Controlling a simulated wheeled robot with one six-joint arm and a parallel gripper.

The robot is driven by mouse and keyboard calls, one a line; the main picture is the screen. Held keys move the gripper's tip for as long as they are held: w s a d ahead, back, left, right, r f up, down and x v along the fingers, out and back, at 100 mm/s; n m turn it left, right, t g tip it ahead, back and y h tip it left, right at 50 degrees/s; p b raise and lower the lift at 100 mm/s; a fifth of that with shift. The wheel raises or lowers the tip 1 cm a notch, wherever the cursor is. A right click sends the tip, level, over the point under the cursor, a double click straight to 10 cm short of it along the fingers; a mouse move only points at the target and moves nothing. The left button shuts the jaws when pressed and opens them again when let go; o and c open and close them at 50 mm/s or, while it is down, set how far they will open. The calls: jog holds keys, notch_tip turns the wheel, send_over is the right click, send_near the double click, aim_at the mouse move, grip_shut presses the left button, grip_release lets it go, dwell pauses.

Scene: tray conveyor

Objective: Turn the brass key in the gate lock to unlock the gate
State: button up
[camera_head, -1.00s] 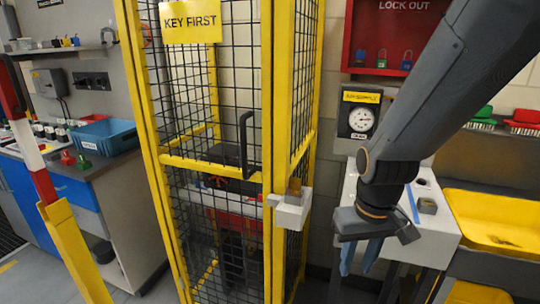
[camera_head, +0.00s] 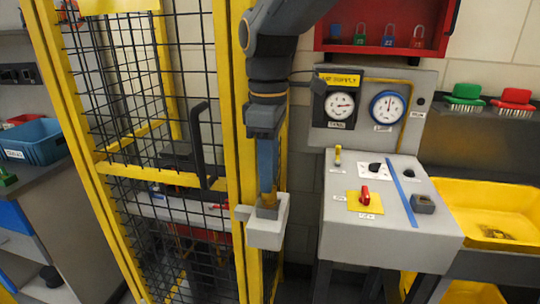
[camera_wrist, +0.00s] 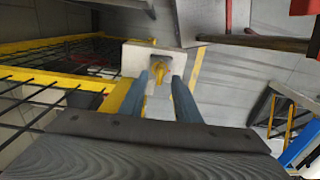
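The gate lock is a white box (camera_head: 266,234) on the yellow gate post, and it also shows in the wrist view (camera_wrist: 134,61). The brass key (camera_wrist: 159,70) stands in the lock's face, with a little brass (camera_head: 267,203) showing under my fingers in the head view. My gripper (camera_wrist: 160,80) points down at the lock. Its two blue fingers are apart, one on either side of the key, with gaps visible. Whether the tips reach fully past the key head is hard to tell. The gate (camera_head: 165,165) of black mesh in a yellow frame stands closed.
A grey bench (camera_head: 340,215) with a red knob (camera_head: 365,196) on a yellow plate and two gauges stands right of the lock. A black gate handle (camera_head: 203,140) juts out left of my gripper. A yellow tray (camera_head: 500,200) lies far right.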

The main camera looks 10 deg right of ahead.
aim_at(269, 198)
jog(key=shift+f, duration=2)
jog(key=shift+c, duration=0.2)
grip_shut()
jog(key=shift+r+m+p, duration=0.1)
jog(key=shift+m+p, duration=1.7)
jog(key=shift+m, duration=0.1)
jog(key=shift+m+p, duration=1.85)
jog(key=shift+m, duration=0.55)
jog(key=shift+m+p, duration=1.2)
jog(key=shift+m, duration=0.5)
